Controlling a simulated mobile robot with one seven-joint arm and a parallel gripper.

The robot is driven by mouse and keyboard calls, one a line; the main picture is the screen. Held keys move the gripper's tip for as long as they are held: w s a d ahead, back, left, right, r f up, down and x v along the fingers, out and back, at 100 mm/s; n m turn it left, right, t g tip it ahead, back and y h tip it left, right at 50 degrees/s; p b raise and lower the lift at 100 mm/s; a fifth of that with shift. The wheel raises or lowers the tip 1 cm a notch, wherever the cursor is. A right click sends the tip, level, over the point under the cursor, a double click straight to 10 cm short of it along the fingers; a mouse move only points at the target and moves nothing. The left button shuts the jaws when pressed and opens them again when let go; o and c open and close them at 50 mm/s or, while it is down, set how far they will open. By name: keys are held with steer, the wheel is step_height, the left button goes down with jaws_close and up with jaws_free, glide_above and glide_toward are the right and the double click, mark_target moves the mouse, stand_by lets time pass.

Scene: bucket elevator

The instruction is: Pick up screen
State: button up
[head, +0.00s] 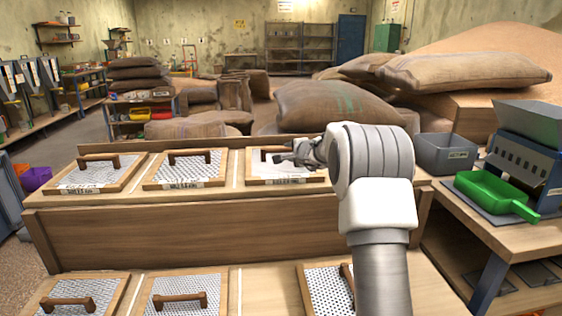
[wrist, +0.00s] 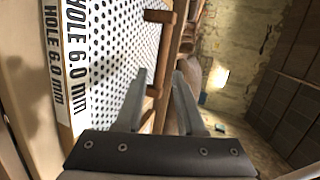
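Wooden-framed mesh screens with wooden handles lie in two rows. On the upper shelf are a left screen (head: 90,178), a middle screen (head: 178,178) and a right screen (head: 262,178). My gripper (head: 283,158) is at the right screen's handle and hides part of it. In the wrist view, the screen (wrist: 115,45) is labelled "HOLE 6.0 mm". My gripper (wrist: 160,75) is open there, with one finger on each side of the wooden handle (wrist: 161,60) in the picture. Contact cannot be told. The lower row shows more screens, one (head: 325,290) partly behind my arm.
The wooden rack (head: 180,235) has a raised front board and thin dividers. At right, a table holds a green scoop (head: 490,192), a grey bin (head: 445,155) and a blue machine (head: 525,160). Full sacks (head: 335,105) lie behind the rack.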

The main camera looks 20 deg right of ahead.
mark_target(282, 149)
steer(key=shift+p+x, duration=0.5)
steer(key=shift+x, duration=1.05)
steer(key=p+x, duration=0.2)
steer(key=x, duration=0.1)
steer(key=shift+w+a+r+p, duration=0.15)
steer(key=shift+w+r+p, duration=0.1)
steer(key=shift+p, duration=0.15)
steer(key=shift+p+x, duration=0.65)
steer(key=shift+x, duration=0.35)
steer(key=shift+f, duration=0.15)
steer(key=shift+s, duration=0.1)
jaws_close()
